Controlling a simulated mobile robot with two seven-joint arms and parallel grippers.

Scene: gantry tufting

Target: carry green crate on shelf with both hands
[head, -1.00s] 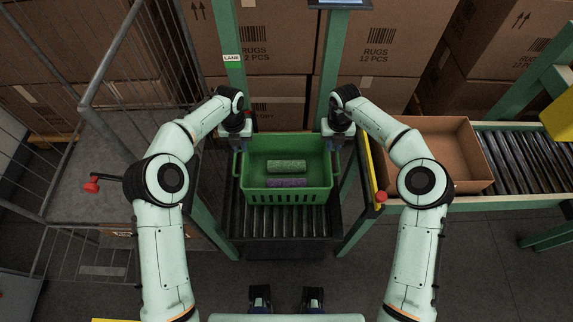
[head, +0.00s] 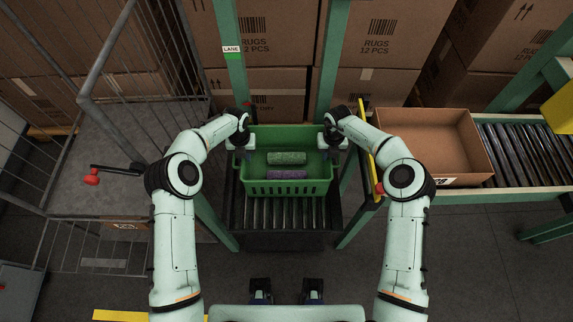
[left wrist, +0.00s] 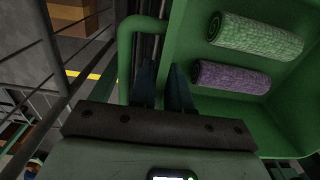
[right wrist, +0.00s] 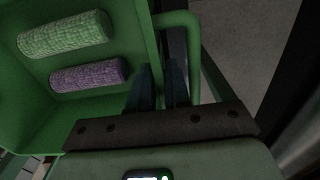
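The green crate (head: 290,188) sits on a black-framed roller stand in the middle of the head view. It holds a green roll (head: 287,158) and a purple roll (head: 288,174). My left gripper (head: 243,147) is at the crate's left side. In the left wrist view its fingers (left wrist: 162,75) stand apart, with the crate's side wall between them and the handle bar (left wrist: 124,65) just outside. My right gripper (head: 329,146) is at the right side. In the right wrist view its fingers (right wrist: 160,75) likewise stand apart around the wall, beside the other handle bar (right wrist: 192,55).
Green posts (head: 233,80) rise behind the crate, with stacked rug boxes (head: 380,55) beyond. An open cardboard box (head: 430,140) stands on a roller conveyor (head: 525,150) at right. A wire cage cart (head: 110,155) is at left. Floor is free in front.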

